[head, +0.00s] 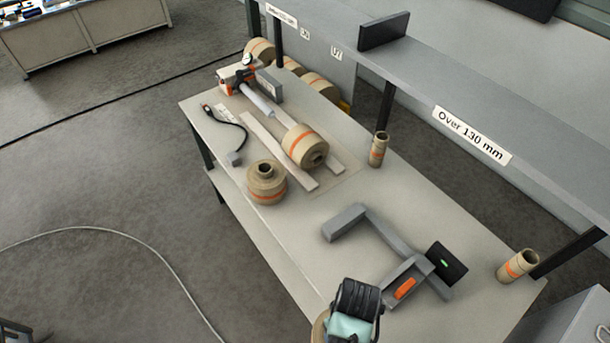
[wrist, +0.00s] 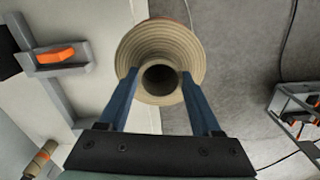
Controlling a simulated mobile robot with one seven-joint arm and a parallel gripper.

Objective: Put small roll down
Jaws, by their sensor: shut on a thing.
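My gripper (wrist: 160,80) is shut on a small kraft roll (wrist: 138,48), with one blue finger on each side of it. The wrist view looks onto the roll's end, with its round core hole facing the camera. In the head view my gripper (head: 350,312) is at the bottom, near the table's front edge, and hides most of the held roll (head: 318,328). In the wrist view the roll overlaps the edge between the pale table (wrist: 110,25) and the grey floor. I cannot tell whether the roll touches the table.
A grey measuring frame (head: 378,232) with an orange part lies near my gripper. One wide roll (head: 267,190) stands on the table; another (head: 300,140) lies on its side.

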